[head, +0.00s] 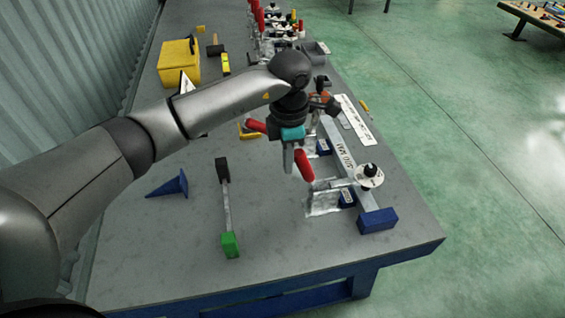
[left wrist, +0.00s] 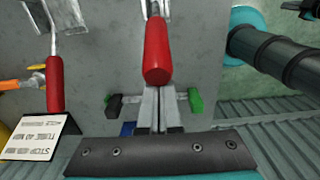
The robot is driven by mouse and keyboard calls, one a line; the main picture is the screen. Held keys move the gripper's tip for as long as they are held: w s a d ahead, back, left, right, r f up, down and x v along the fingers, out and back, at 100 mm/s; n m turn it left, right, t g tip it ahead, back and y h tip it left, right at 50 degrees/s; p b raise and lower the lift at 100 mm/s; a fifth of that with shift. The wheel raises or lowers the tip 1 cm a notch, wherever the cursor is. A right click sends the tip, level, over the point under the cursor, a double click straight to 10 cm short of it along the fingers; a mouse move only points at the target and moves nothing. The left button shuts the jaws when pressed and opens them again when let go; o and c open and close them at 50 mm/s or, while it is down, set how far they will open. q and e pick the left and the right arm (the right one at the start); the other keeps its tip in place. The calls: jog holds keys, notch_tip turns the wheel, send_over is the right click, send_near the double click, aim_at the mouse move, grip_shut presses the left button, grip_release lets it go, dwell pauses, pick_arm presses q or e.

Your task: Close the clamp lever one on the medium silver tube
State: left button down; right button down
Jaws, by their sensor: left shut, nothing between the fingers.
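The silver tube (head: 340,150) lies lengthwise along the table's right side, with blue blocks under it and a blue block (head: 378,220) at its near end. A toggle clamp with a red lever (head: 304,165) stands beside it; that lever fills the middle of the left wrist view (left wrist: 157,50). A second red lever (head: 256,126) is farther back, at left in the left wrist view (left wrist: 55,85). My left gripper (head: 288,160) is shut and empty, its fingers (left wrist: 154,105) just beside the nearer red lever. I cannot tell whether they touch. My right gripper is not in view.
A bar with black and green ends (head: 228,205) and a blue wedge (head: 170,185) lie on the left of the table. A yellow box (head: 179,62) and more red-handled clamps (head: 256,18) stand at the back. A white sign (left wrist: 38,137) shows in the left wrist view.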

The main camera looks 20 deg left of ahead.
pick_arm(q)
jog(key=shift+w+d+r, duration=0.2)
jog(key=shift+w+d, duration=0.05)
jog(key=shift+d, duration=0.2)
jog(key=shift+w+d+r, duration=0.15)
jog(key=shift+w+d, duration=0.1)
jog(key=shift+d, duration=0.2)
jog(key=shift+w+d, duration=0.1)
jog(key=shift+d, duration=0.05)
jog(key=shift+w+d+r+b, duration=0.1)
jog(key=shift+w+d+b, duration=0.35)
jog(key=shift+d+b, duration=0.15)
jog(key=shift+s+r+p, duration=0.1)
jog(key=shift+r+p, duration=2.7)
jog(key=shift+r, duration=1.25)
jog(key=shift+f, duration=0.1)
